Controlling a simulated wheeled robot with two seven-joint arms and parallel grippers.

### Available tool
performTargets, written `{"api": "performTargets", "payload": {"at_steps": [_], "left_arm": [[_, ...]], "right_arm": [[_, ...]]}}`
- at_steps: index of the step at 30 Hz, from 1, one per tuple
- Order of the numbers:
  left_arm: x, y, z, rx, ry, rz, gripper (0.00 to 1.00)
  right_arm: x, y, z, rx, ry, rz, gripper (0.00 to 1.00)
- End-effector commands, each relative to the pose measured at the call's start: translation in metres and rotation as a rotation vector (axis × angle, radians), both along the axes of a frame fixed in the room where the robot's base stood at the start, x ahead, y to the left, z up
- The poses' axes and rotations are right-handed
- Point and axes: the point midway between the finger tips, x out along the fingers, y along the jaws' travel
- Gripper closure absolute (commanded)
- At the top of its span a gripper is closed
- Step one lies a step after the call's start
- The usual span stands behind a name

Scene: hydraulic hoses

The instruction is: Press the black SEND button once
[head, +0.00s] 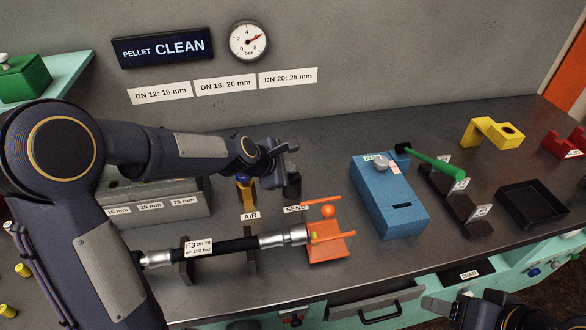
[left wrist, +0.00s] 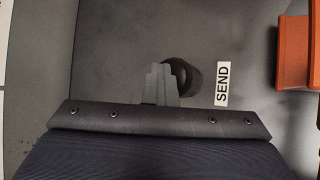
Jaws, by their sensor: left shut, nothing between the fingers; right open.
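The black SEND button (head: 293,187) stands on the grey bench behind its SEND label (head: 295,208). In the left wrist view the button (left wrist: 188,77) is a dark round shape, partly hidden by my finger tips, with the SEND label (left wrist: 222,84) to its right. My left gripper (head: 286,166) is shut and empty, just above the button in the head view; it also shows in the left wrist view (left wrist: 162,80). I cannot tell whether it touches the button. My right gripper (head: 478,312) is open at the bottom right, far from the button.
An orange holder (head: 328,252) stands close to the right of the button, at the end of a black hose (head: 230,246). The AIR knob (head: 246,192) is to the left. A blue box (head: 385,200), a green-handled tool (head: 435,165) and a black tray (head: 530,205) lie further right.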

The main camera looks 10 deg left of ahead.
Motion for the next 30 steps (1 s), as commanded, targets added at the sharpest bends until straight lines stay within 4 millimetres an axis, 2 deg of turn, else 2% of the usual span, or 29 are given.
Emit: {"api": "performTargets", "payload": {"at_steps": [1, 7, 24, 30], "left_arm": [[-0.003, 0.001, -0.007, 0.002, 0.015, -0.002, 1.0], [-0.003, 0.001, -0.003, 0.002, 0.015, -0.002, 1.0], [-0.001, 0.0, 0.057, 0.0, 0.004, -0.001, 1.0], [-0.001, 0.0, 0.059, -0.001, 0.003, 0.001, 1.0]], "right_arm": [[0.0, 0.0, -0.001, 0.0, 0.0, 0.0, 0.41], [0.0, 0.0, 0.002, 0.0, 0.0, 0.0, 0.41], [0.0, 0.0, 0.058, 0.0, 0.0, 0.0, 0.41], [0.0, 0.0, 0.06, 0.0, 0.0, 0.0, 0.41]]}}
